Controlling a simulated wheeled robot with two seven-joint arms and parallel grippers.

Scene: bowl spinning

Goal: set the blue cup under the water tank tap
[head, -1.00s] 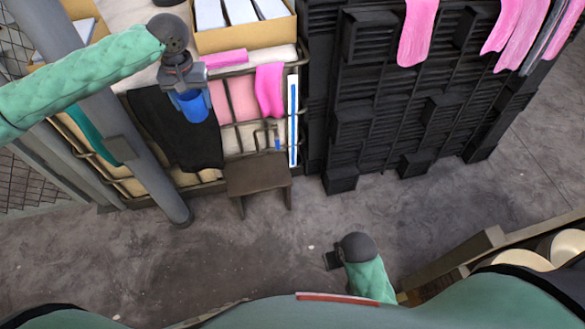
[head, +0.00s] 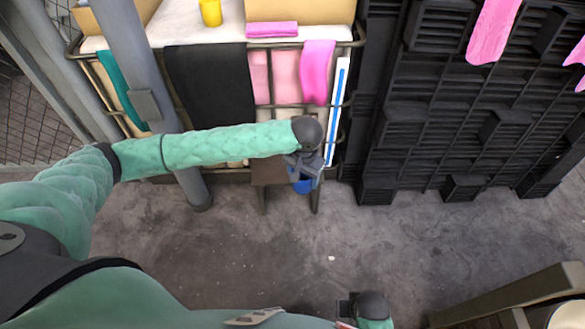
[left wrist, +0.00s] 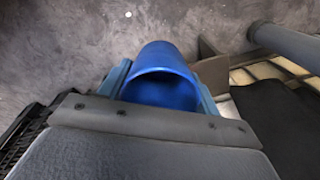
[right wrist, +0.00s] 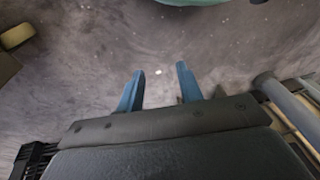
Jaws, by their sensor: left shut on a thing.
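The blue cup (head: 303,187) is held between the fingers of my left gripper (head: 303,170), in front of the rack and over or beside a small brown stool (head: 270,198). In the left wrist view the cup (left wrist: 160,65) sits between both fingers, its open mouth facing the camera. The water tank and its tap cannot be made out for sure; my left wrist covers part of the rack above the stool. My right gripper (right wrist: 160,88) is open and empty over the floor.
The rack carries a black cloth (head: 207,85), pink cloths (head: 318,70) and a white-and-blue strip (head: 337,110). A yellow cup (head: 210,12) stands on top. A grey post (head: 150,100) is behind my left arm. The floor (head: 250,260) in front is clear.

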